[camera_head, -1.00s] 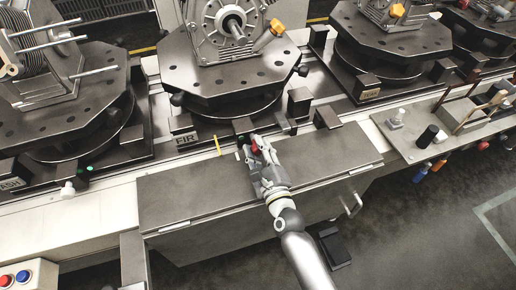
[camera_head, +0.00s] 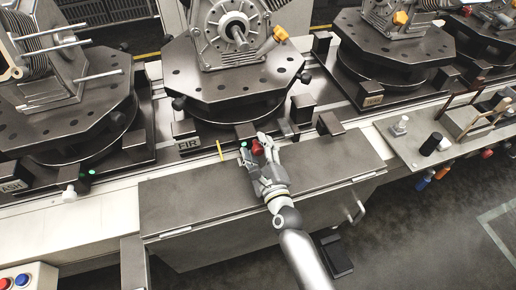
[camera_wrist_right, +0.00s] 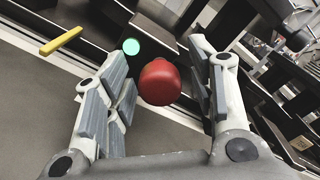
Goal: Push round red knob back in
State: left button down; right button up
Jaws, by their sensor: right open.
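The round red knob (camera_head: 257,148) sits on the front edge of the conveyor below the middle fixture, close to a lit green light (camera_head: 243,144). My right gripper (camera_head: 257,150) is open, with its fingers on either side of the knob. In the right wrist view the knob (camera_wrist_right: 160,82) shows between the two spread fingers (camera_wrist_right: 165,92), with gaps to both. The green light (camera_wrist_right: 131,46) is just beyond the left finger there. How far the knob stands out is hard to tell. My left gripper is out of view.
A metal cover (camera_head: 200,200) lies under my right arm. A yellow strip (camera_head: 220,150) is left of the knob. The middle fixture plate (camera_head: 230,85) and dark blocks (camera_head: 302,108) stand behind. A panel with red and blue buttons (camera_head: 22,280) is at the lower left.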

jog(key=v, duration=1.2)
jog(key=shift+s, duration=0.15)
dwell(0.3)
